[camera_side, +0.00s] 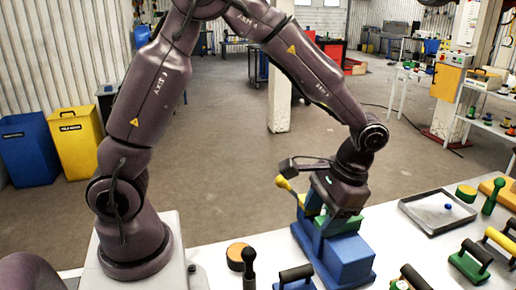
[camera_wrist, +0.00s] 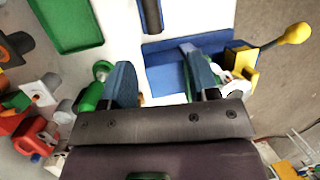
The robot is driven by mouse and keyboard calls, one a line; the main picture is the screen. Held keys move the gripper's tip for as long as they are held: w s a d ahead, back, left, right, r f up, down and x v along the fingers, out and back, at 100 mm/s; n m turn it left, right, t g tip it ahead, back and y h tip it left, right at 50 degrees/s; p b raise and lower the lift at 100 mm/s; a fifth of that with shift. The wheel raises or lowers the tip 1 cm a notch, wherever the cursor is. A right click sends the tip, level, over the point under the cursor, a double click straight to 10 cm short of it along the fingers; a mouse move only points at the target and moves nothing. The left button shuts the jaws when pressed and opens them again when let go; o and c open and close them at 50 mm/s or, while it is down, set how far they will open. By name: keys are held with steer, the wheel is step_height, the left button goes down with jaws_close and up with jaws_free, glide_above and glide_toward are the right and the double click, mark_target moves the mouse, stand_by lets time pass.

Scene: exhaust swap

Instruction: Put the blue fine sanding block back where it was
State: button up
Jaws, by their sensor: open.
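A small block with a black bar handle (camera_side: 296,274) and a blue base stands at the bottom edge of the side view, partly cut off. I take it for the blue fine sanding block. A black bar handle (camera_wrist: 152,14) shows at the top of the wrist view; I cannot tell whether it is the same block. My gripper (camera_side: 325,212) is over the blue fixture (camera_side: 350,258) with a yellow-knobbed lever. In the wrist view my gripper (camera_wrist: 160,82) has its two fingers wide apart, with no block visible between them. The fixture hides part of the fingers in the side view.
A grey tray (camera_side: 412,208) holds a small blue ball. A dark knobbed tool (camera_side: 249,262) stands left of the blue block. A green tray (camera_wrist: 62,22) is upper left in the wrist view.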

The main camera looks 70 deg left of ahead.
steer(key=s+a+r+t, duration=0.2)
steer(key=s+r+t, duration=0.2)
steer(key=s+r, duration=0.2)
steer(key=s+a+r+t+h, duration=0.1)
steer(key=s+a+r+t, duration=0.2)
steer(key=s+r, duration=0.4)
step_height(320, 180, up, 2)
steer(key=shift+r+t+h, duration=0.1)
steer(key=shift+t+h, duration=0.2)
steer(key=shift+t, duration=0.5)
